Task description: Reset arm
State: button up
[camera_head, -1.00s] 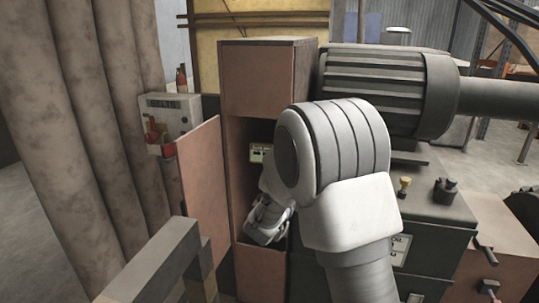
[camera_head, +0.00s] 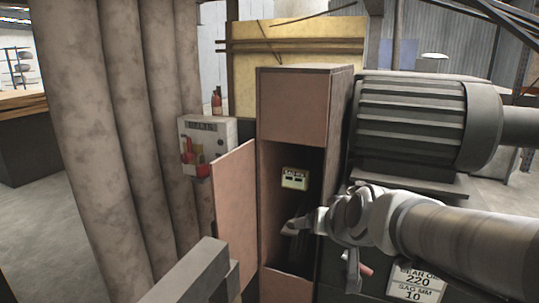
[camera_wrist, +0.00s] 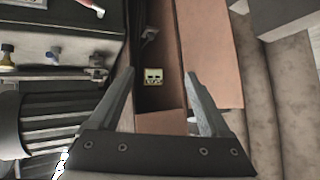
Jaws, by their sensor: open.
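My gripper (camera_head: 297,226) is at the open front of a tall brown cabinet (camera_head: 305,110), in front of its dark recess. In the wrist view my gripper (camera_wrist: 158,95) has its two fingers spread wide, with nothing between them. Past the fingers, a small pale label box (camera_head: 294,179) with dark markings sits inside the cabinet; it also shows in the wrist view (camera_wrist: 153,77). The cabinet door (camera_head: 235,205) hangs open to the left. My arm comes in from the right and hides part of the machine behind it.
A large ribbed grey motor (camera_head: 415,120) stands right of the cabinet. Thick mottled columns (camera_head: 110,130) stand further left. A grey beam (camera_head: 190,275) crosses the lower front.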

jog(key=s+d+f+g+h+p, duration=0.1)
jog(key=s+d+g, duration=0.1)
jog(key=s, duration=0.8)
jog(key=s+d+f+g+h+p, duration=0.1)
jog(key=s+d+g, duration=0.2)
jog(key=s, duration=0.6)
notch_tip(320, 180, up, 12)
jog(key=p, duration=1.1)
jog(key=shift+w+a+n+p, duration=0.2)
jog(key=shift+a+n+p, duration=0.1)
jog(key=shift+p, duration=0.05)
